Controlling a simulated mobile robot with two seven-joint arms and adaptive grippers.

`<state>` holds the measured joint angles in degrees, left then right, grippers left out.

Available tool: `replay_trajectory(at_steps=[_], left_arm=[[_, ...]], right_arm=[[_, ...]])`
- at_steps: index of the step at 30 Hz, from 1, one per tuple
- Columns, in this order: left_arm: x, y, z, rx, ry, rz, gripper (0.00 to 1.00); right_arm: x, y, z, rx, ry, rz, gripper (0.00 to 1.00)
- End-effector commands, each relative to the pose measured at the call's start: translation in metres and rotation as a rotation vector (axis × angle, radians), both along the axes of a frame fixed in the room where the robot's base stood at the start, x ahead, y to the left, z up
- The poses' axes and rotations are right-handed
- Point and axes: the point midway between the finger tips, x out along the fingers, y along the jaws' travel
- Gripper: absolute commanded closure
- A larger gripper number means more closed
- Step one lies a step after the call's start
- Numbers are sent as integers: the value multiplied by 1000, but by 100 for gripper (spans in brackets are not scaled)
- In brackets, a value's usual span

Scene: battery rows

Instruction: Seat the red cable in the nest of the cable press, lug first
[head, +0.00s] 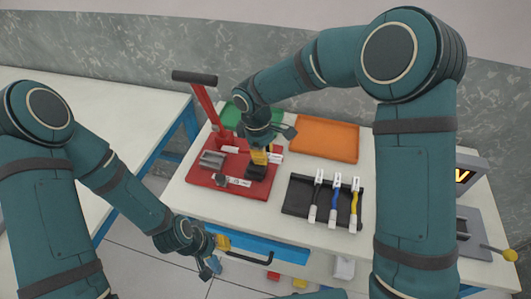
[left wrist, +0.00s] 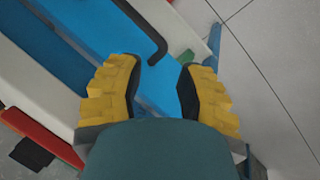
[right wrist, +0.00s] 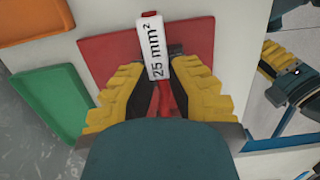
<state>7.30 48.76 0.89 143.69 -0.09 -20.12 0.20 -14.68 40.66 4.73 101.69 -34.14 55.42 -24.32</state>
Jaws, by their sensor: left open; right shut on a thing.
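The cable press (head: 262,192) has a red base and a red lever with a dark handle. A grey block (head: 212,159), which looks like its nest, sits on the left part of the base. My right gripper (head: 257,170) is over the right part of the base. In the right wrist view it is shut on the red cable (right wrist: 165,98), whose white tag (right wrist: 156,50) reads 25 mm². The lug and the nest cannot be made out in that view. My left gripper (head: 214,252) is open and empty by the blue drawer front; its fingers (left wrist: 160,90) show wide apart.
A dark rack (head: 296,196) holds black, blue and yellow cables right of the press. A green tray (head: 236,114) and an orange tray (head: 325,138) lie behind. A grey device (head: 483,230) with a yellow knob stands far right. A blue drawer (head: 262,246) with a dark handle is below the bench top.

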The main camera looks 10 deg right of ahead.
Motion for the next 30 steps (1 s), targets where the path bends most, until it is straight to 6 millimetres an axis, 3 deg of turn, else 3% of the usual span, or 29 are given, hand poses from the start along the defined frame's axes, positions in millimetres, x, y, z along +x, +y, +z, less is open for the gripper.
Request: replay_trajectory(at_steps=[30], left_arm=[[3,0,-14,1,-7,2,64]], right_arm=[[19,47,-23,0,1,1,100]])
